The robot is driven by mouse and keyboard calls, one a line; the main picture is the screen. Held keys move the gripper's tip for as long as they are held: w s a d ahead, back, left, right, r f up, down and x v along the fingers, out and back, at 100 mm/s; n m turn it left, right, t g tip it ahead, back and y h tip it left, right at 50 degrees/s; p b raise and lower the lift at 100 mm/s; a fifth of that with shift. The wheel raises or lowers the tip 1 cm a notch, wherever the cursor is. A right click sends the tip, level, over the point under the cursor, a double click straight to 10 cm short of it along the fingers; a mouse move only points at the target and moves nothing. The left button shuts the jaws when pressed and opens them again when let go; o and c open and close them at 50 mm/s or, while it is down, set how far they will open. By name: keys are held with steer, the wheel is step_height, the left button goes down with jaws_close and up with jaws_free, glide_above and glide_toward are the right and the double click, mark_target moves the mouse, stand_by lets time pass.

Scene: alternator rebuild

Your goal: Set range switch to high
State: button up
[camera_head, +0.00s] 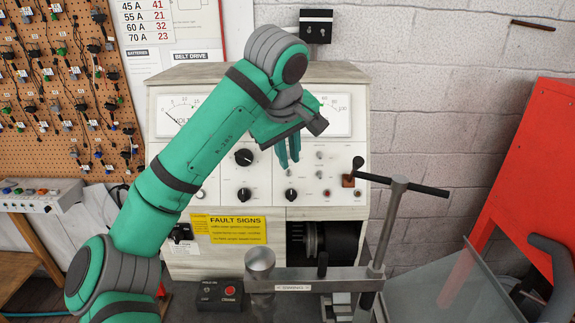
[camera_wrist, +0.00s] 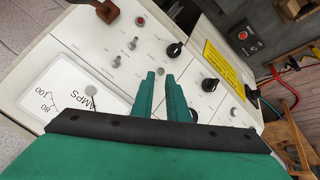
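The test bench panel (camera_head: 270,195) is white with dials, black knobs and small toggle switches. I cannot read which control is the range switch. In the head view, black knobs sit at the upper left (camera_head: 244,157), lower left (camera_head: 243,194) and lower middle (camera_head: 291,195); small metal toggles (camera_head: 319,155) are to their right. My gripper (camera_head: 288,163) points down in front of the panel, fingers slightly apart and empty. In the wrist view its fingertips (camera_wrist: 160,75) are near a small metal part; black knobs (camera_wrist: 175,49) (camera_wrist: 210,84) lie beyond and right. Contact cannot be told.
A lever with a black T-handle (camera_head: 400,187) stands in front of the panel's right side. A metal cup (camera_head: 260,262) and a red-button box (camera_head: 219,294) are below. A yellow fault sign (camera_head: 228,229) is under the knobs. A red panel (camera_head: 530,180) is at right.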

mark_target(289, 172)
steer(key=shift+a+x, duration=0.15)
steer(key=shift+x, duration=0.95)
steer(key=shift+a+x, duration=0.15)
steer(key=shift+x, duration=0.95)
jaws_close()
steer(key=shift+s+f+t, duration=0.35)
steer(key=shift+f+t, duration=0.1)
steer(key=shift+t, duration=0.55)
steer(key=shift+s+d+f+t, duration=0.1)
steer(key=shift+s+d+t, duration=0.1)
steer(key=shift+t, duration=0.8)
steer(key=shift+s+a+f, duration=0.1)
